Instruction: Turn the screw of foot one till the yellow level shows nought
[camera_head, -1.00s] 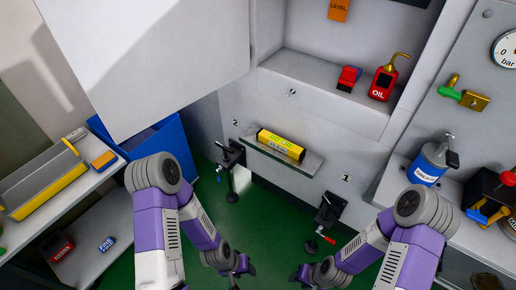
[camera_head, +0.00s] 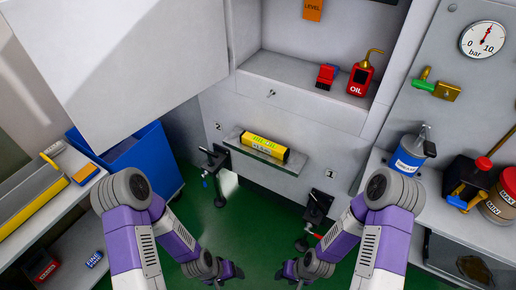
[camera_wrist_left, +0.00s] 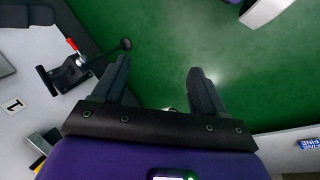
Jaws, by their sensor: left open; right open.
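The yellow level (camera_head: 264,147) lies on a small ledge of the grey machine, in the middle of the head view; its reading is too small to tell. Foot one (camera_head: 318,206), a black bracket below the label 1 (camera_head: 330,174), stands at the machine's lower right. Its red-handled screw (camera_head: 313,235) is partly hidden by my right arm; foot one also shows in the left wrist view (camera_wrist_left: 62,76). My left gripper (camera_head: 236,272) is open and empty, low over the green floor. My right gripper (camera_head: 284,270) is open and empty, below and left of foot one.
Foot two (camera_head: 214,160) stands at the left under its label. A blue bin (camera_head: 150,160) is left of it. A red oil can (camera_head: 360,76) stands in the machine's recess. A blue grease can (camera_head: 410,152) and dark jugs occupy the right shelf. The floor between the arms is clear.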

